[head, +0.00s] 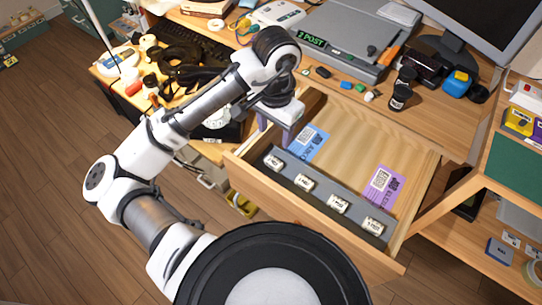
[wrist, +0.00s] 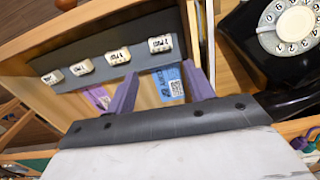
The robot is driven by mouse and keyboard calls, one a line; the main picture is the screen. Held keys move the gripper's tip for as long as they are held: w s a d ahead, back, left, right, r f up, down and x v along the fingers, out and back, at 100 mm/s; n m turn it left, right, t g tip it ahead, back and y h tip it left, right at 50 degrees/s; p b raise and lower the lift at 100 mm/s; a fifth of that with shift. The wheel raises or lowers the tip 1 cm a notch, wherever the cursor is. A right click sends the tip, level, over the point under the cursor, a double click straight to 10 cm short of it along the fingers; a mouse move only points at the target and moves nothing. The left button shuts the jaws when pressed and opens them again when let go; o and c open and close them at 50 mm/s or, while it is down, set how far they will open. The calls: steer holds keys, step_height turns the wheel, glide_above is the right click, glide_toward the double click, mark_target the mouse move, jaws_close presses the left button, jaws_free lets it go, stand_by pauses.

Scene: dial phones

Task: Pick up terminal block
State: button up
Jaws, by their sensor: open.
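My gripper (head: 274,131) is at the left end of the open wooden drawer (head: 335,119), with its purple fingers pointing down. In the wrist view my gripper (wrist: 161,84) has its two fingers wide apart, with nothing between them. No part is clearly marked as the terminal block. A small green-and-white part (head: 370,95) lies on the desk behind the drawer, too small to identify. Small cream labelled blocks sit in a row on a dark grey strip (head: 318,197) inside the drawer front; one block (wrist: 160,44) shows close in the wrist view.
Blue (head: 308,143) and purple (head: 382,186) printed cards lie in the drawer. A grey device (head: 345,45), dark jars (head: 400,88) and small coloured parts crowd the desk behind. A black dial phone (wrist: 262,62) stands close right of the fingers in the wrist view.

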steer(key=b, duration=0.1)
glide_above(275, 160)
steer(key=f, duration=0.6)
steer(key=shift+s+f, duration=0.25)
steer(key=shift+w+f+b, duration=0.15)
steer(key=shift+f+b, duration=0.1)
steer(key=shift+f, duration=1.3)
steer(key=shift+w+f+b, duration=0.15)
steer(key=shift+f+b, duration=0.05)
steer(key=shift+f, duration=1.3)
steer(key=c, duration=0.7)
